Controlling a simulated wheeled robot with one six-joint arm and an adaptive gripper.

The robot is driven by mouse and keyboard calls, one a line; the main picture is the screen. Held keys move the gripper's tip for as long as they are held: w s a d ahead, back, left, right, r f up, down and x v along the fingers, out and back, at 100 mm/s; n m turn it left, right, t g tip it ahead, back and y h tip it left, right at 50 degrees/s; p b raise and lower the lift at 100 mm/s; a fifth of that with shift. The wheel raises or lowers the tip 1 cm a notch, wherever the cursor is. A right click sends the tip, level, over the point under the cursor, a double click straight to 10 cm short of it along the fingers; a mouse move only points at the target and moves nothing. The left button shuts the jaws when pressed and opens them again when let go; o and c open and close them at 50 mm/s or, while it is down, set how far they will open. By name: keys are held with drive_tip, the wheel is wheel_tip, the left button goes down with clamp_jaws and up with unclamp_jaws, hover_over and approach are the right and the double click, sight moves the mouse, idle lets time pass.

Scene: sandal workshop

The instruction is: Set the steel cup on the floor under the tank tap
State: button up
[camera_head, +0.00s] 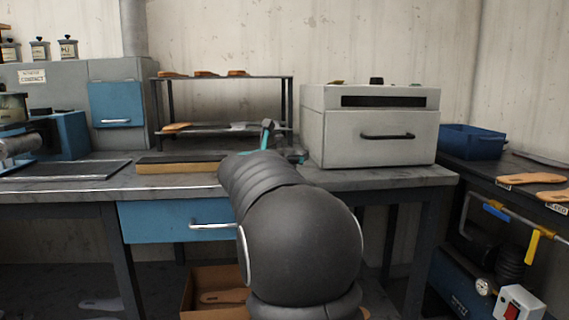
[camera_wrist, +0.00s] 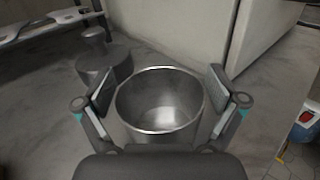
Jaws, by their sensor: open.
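In the wrist view the steel cup (camera_wrist: 160,102) stands upright and open-topped on the grey worktop, and its inside looks empty. My gripper (camera_wrist: 160,88) is open, with one finger on each side of the cup. Small gaps seem to show between the fingers and the cup wall, but I cannot tell whether they touch lower down. In the head view my own arm hides the cup and most of my gripper; only a teal-marked part shows by the shelf. I cannot make out a tank tap in either view.
A dark knobbed cylinder (camera_wrist: 104,62) stands close behind the cup at left. A pale oven-like box (camera_head: 370,140) stands on the workbench (camera_head: 395,178) to the right, and a two-level rack (camera_head: 222,77) behind. A cardboard box (camera_head: 203,287) sits on the floor below.

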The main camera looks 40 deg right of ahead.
drive_tip(key=c, duration=1.2)
